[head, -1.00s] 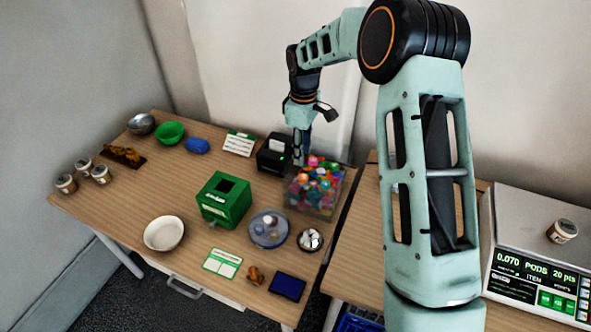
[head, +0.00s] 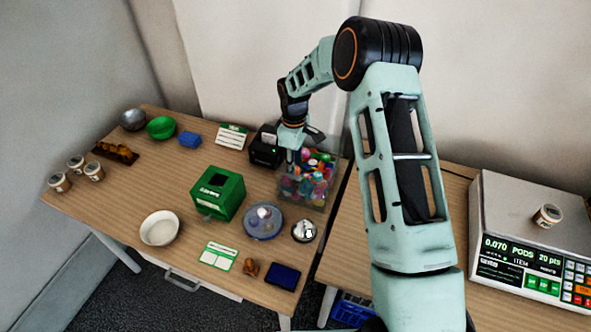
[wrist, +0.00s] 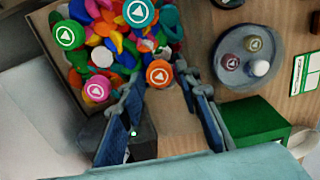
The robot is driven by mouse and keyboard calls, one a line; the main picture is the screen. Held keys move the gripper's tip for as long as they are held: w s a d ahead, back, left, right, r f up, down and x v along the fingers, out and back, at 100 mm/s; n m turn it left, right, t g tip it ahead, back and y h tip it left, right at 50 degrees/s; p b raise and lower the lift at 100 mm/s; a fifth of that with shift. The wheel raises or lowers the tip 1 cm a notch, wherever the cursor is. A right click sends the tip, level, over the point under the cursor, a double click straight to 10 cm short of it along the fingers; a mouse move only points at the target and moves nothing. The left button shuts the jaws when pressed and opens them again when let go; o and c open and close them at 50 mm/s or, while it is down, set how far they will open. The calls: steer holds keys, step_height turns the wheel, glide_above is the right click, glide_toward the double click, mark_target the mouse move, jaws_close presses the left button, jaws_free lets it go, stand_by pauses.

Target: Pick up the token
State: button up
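Several round tokens with white triangle marks lie in a clear bin (head: 302,202) of colourful pieces, which is also at the upper left of the wrist view. An orange token (wrist: 159,73) shows near the bin's edge, between my fingertips in the picture. Teal (wrist: 140,12), pink (wrist: 96,89) and green (wrist: 66,36) tokens lie farther into the bin. A reddish token (wrist: 232,61) and a yellowish one (wrist: 253,44) are on a round plate. My gripper (wrist: 162,88) is open and empty, above the bin's edge. In the head view, my gripper (head: 291,164) partly hides the bin.
A black printer-like box (head: 264,150) stands left of the bin. A green box (head: 217,194) and the round plate (head: 247,231) are in front of it. A white bowl (head: 160,229) stands farther left. A scale (head: 518,225) is on the right table.

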steer(key=shift+c, duration=0.7)
steer(key=c, duration=0.4)
